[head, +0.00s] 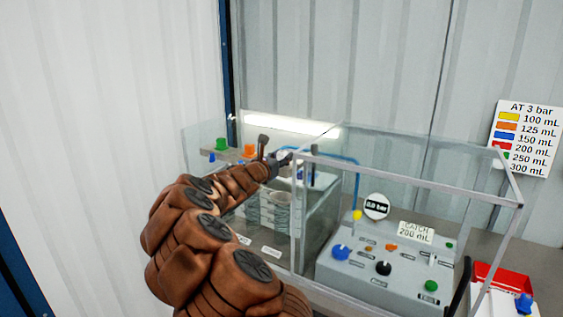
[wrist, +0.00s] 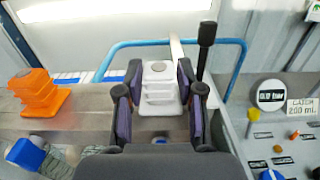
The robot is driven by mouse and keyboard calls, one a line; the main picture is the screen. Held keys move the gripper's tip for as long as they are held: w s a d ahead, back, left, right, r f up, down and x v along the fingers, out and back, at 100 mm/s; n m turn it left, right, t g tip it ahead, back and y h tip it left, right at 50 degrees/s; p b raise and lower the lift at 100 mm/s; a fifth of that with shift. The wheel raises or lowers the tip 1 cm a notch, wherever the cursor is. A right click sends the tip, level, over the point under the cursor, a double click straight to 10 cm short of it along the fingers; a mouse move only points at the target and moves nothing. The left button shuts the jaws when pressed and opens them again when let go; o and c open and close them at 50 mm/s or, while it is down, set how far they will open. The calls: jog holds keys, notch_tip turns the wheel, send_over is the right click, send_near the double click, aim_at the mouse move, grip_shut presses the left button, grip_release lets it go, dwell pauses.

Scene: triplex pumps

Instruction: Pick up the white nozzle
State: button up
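The white nozzle (wrist: 159,88) is a small stepped block with a grey round top, upright in the middle of the wrist view. My gripper (wrist: 160,84) has one finger on its left and one on its right, both very close to its sides. I cannot tell whether the pads touch it. In the head view my gripper (head: 272,158) is over the back left of the clear-walled enclosure, and I cannot make out the white nozzle there.
An orange nozzle (wrist: 40,92) stands left on the grey ledge, with a blue one (wrist: 26,153) nearer. A green nozzle (head: 221,144) is farther left. A dark upright lever (wrist: 206,48) and a blue pipe (wrist: 118,46) are close to my fingers. The enclosure's clear rim (head: 410,182) surrounds the control panel (head: 385,270).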

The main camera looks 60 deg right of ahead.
aim_at(282, 151)
grip_shut()
jog(key=shift+r+b, duration=0.55)
jog(key=shift+r, duration=1.2)
jog(key=s+a+b, duration=0.2)
jog(key=s+a, duration=0.1)
jog(key=a, duration=0.4)
jog(key=s+a+r+b, duration=0.1)
jog(key=s+a, duration=0.2)
jog(key=a, duration=0.5)
jog(key=shift+r+b, duration=0.25)
jog(key=shift+b, duration=0.1)
